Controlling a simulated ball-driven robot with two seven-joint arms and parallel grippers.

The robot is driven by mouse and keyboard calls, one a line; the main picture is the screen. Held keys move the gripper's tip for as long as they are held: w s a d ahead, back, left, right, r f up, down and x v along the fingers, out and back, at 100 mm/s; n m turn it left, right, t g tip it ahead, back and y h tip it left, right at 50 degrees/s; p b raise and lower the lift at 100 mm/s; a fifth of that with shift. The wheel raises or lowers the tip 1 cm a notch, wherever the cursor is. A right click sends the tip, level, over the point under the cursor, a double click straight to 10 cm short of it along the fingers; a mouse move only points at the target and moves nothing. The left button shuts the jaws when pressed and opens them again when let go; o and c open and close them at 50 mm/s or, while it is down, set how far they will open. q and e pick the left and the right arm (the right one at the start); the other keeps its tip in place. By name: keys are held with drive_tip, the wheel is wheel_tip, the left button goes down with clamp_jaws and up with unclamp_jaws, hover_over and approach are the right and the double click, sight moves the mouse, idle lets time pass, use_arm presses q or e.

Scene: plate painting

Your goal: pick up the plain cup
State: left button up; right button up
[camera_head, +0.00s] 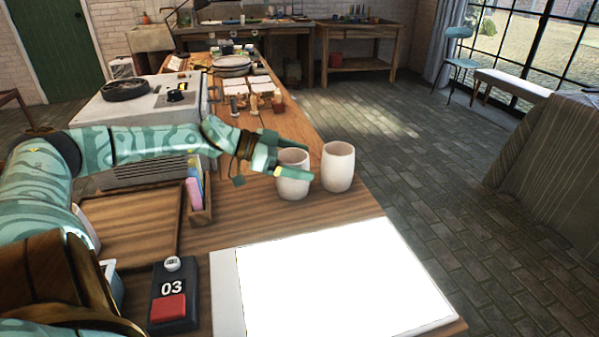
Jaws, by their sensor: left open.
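Two pale, off-white cups stand upright side by side on the wooden table, the left cup (292,186) and the right cup (338,167). Both look plain from here, so I cannot tell which one is the plain cup. My left gripper (293,155) reaches in from the left and is open at the left cup. One finger passes behind the cup's rim, and the other lies across its front, covering part of its side. I cannot tell whether the fingers touch it. My right gripper is not in view.
A bright white panel (340,280) lies in front of the cups. A dark box with a red button (168,308) and a wooden tray (130,225) are at left. A holder (199,200) with colored items stands near my forearm. Stacked plates (231,63) are farther back.

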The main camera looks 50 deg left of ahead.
use_arm(q)
drive_tip(key=shift+w+d+f, duration=0.2)
drive_tip(key=shift+w, duration=0.05)
drive_tip(key=shift+s+r, duration=0.1)
drive_tip(key=shift+r, duration=0.15)
drive_tip(key=c, duration=1.2)
drive_tip(key=shift+r, duration=0.1)
drive_tip(key=shift+c, duration=0.2)
